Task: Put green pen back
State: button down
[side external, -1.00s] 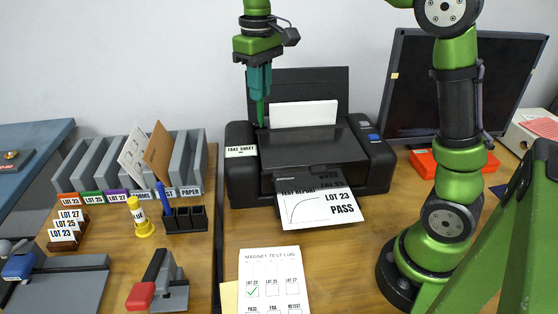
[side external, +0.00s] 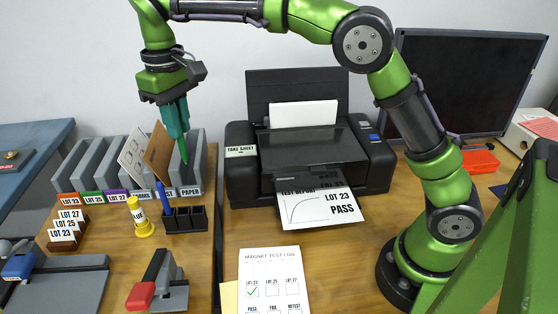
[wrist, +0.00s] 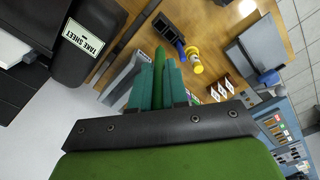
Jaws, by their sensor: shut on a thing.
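My gripper (side external: 178,131) has teal fingers shut on the green pen (side external: 183,151), which hangs below them, slightly tilted, tip down. The pen is above the front of the grey file sorter, by the PAPER slot. In the wrist view the green pen (wrist: 159,62) stands out between the teal fingers. The black pen holder (side external: 186,219) has several compartments and sits on the wooden desk below and in front of the pen, apart from it. A blue pen (side external: 163,196) stands at its left end; its other compartments look empty. The holder also shows in the wrist view (wrist: 166,31).
The grey file sorter (side external: 93,165) holds a white sheet and a brown folder close to my gripper. A yellow glue bottle (side external: 139,217) stands left of the pen holder. The printer (side external: 310,150) is to the right.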

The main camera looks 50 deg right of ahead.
notch_tip(320, 180, down, 18)
dwell(0.6)
jog(key=c, duration=1.1)
grip_release()
jog(key=shift+f, duration=0.15)
